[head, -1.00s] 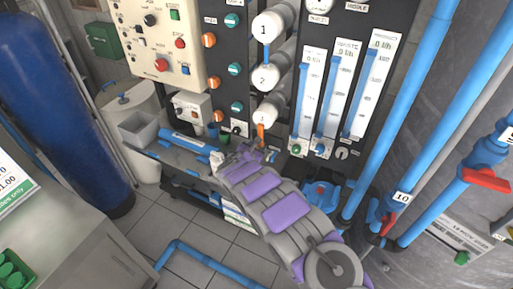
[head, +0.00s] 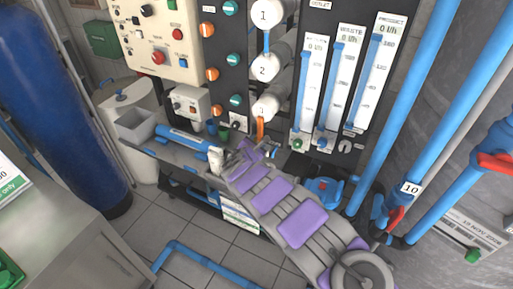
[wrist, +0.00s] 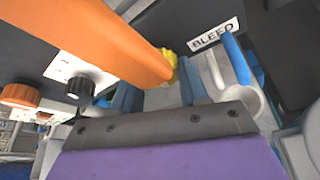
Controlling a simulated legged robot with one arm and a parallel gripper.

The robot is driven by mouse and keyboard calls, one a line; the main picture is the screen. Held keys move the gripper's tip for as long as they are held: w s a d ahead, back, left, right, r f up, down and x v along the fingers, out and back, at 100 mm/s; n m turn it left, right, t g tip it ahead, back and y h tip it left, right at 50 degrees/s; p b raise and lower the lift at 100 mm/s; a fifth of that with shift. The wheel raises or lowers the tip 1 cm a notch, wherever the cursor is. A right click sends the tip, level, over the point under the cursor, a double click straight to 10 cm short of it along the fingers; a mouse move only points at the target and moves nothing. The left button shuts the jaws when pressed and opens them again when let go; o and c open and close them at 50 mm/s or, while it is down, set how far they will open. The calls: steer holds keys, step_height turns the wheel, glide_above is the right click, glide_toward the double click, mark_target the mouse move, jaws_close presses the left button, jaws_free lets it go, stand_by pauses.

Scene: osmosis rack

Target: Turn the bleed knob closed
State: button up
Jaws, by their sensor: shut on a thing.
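The white BLEED label (wrist: 215,33) shows at the top of the wrist view, on the dark panel. Below it, my gripper (wrist: 212,72) has its blue fingers around a pale grey piece that looks like the bleed knob (wrist: 211,75). The fingers and wrist hide much of it, so its turn angle cannot be told. In the head view my gripper (head: 245,150) is at the lower panel, below the orange pipe (head: 260,128).
The orange pipe (wrist: 95,35) crosses close in front of the wrist camera. A yellow part (wrist: 169,62) shows beside it. A black knob (wrist: 78,88) and an orange knob (wrist: 20,95) are at left. Flow meters (head: 345,85) stand right of my gripper.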

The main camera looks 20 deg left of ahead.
steer(key=shift+d+m+y, duration=0.1)
steer(key=shift+m+y, duration=0.5)
steer(key=shift+m, duration=0.3)
steer(key=shift+f, duration=0.1)
steer(key=o, duration=1.1)
steer(key=shift+c, duration=0.2)
steer(key=shift+s, duration=0.1)
steer(key=p+v, duration=0.3)
steer(key=v, duration=1.4)
steer(key=shift+f, duration=0.3)
steer(key=shift+s, duration=0.15)
